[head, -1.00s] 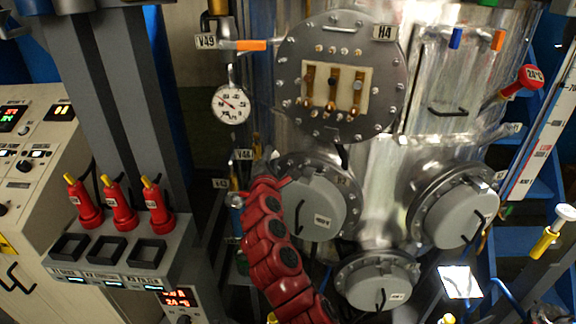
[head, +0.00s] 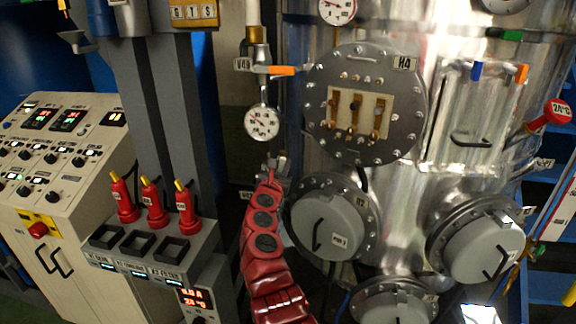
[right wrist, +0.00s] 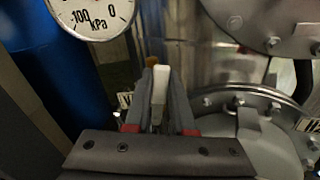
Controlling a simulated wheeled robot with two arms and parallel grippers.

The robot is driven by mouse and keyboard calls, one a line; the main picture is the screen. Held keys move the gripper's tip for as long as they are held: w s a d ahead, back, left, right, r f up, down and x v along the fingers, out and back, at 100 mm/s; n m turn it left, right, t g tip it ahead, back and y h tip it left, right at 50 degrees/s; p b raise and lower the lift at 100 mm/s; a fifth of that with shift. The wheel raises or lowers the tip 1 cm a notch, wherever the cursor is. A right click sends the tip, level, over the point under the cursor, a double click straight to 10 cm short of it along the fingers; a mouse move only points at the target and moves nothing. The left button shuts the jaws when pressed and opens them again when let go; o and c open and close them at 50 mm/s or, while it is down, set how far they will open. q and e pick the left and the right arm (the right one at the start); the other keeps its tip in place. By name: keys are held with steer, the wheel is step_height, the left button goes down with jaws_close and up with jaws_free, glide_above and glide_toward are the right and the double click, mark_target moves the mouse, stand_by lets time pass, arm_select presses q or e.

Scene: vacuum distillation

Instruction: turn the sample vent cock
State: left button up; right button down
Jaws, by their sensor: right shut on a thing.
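My right arm reaches up in the head view, and its gripper (head: 277,166) is beside the left side of the steel vessel, below the round gauge. In the right wrist view the same gripper (right wrist: 160,80) has its two dark fingers close together around a pale handle (right wrist: 159,88). The fingers are shut on this handle, with a brownish tip behind it. A small white label (right wrist: 125,99) is left of the fingers. Another tag (head: 246,194) is partly hidden by my arm in the head view, so I cannot tell which cock this is. My left gripper is not in view.
The pressure gauge (head: 262,122) hangs above the gripper, near the orange lever (head: 282,71) tagged V49. A round grey port cover (head: 330,228) is close on the right. Red plugs (head: 156,204) stand on a grey console at left.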

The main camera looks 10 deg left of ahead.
steer(key=shift+a+r+n, duration=0.1)
steer(key=shift+a+n, duration=0.15)
steer(key=shift+n, duration=0.35)
steer(key=c, duration=0.8)
jaws_free()
steer(key=shift+o, duration=0.2)
